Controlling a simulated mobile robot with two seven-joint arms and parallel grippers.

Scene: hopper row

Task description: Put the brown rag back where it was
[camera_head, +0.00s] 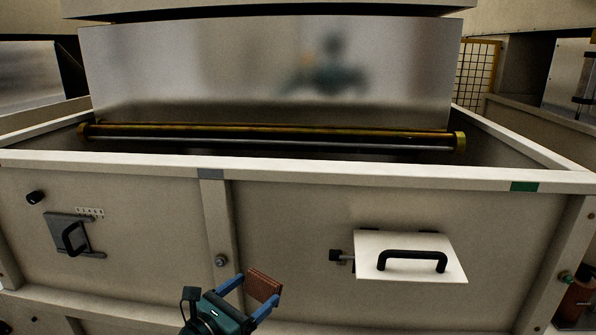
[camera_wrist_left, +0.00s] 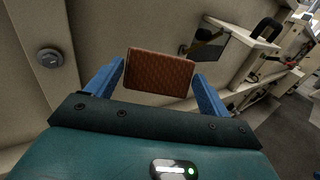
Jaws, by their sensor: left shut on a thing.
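The brown rag (camera_head: 263,285) is a small flat reddish-brown piece held between the blue fingers of my left gripper (camera_head: 250,296). In the left wrist view the rag (camera_wrist_left: 160,73) shows a textured face between the two fingers of my left gripper (camera_wrist_left: 160,85), which is shut on it. The gripper is low in front of the beige hopper wall, left of the white flap. My right gripper is in neither view.
A white flap (camera_head: 405,268) with a black handle (camera_head: 413,256) sticks out from the hopper front at right. A dark plate with a handle (camera_head: 73,238) is at left. A brass-coloured roller (camera_head: 270,133) lies behind the hopper rim (camera_head: 350,177).

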